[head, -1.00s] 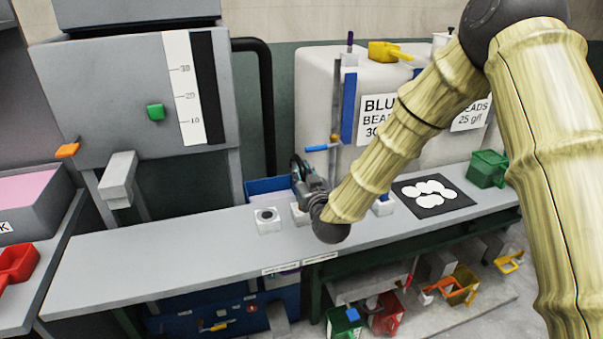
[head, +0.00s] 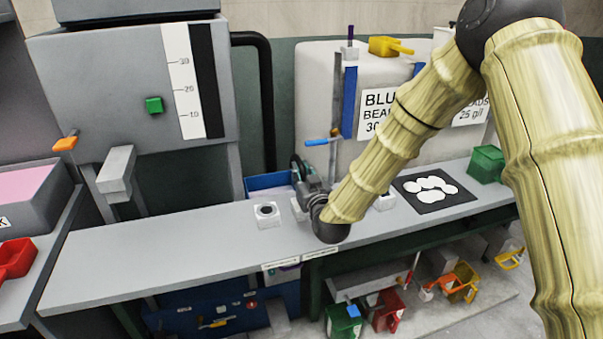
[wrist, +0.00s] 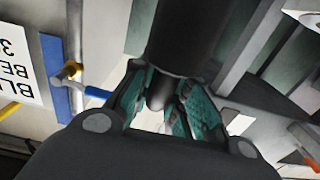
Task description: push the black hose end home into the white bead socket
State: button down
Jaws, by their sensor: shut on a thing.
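My gripper (head: 303,170) is low over the bench, between white blocks. In the wrist view its green-padded fingers (wrist: 170,100) are shut on a black hose end (wrist: 158,88), whose thick black part (wrist: 190,35) runs up out of frame. Something white (wrist: 148,121) shows just below the hose tip between the fingers; I cannot tell whether they touch. In the head view a white block (head: 298,212) is partly hidden by my gripper. Another white block (head: 267,214) with a dark round opening stands to its left. I cannot tell for certain which is the bead socket.
A third white block (head: 385,202) and a black mat (head: 442,204) with white discs lie to the right on the grey bench (head: 160,250). A blue-handled valve (head: 322,142) is on the white bead tank (head: 320,75) behind. The bench's left part is clear.

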jog(key=shift+f, duration=0.25)
jog(key=c, duration=1.3)
grip_release()
jog(key=v, duration=1.2)
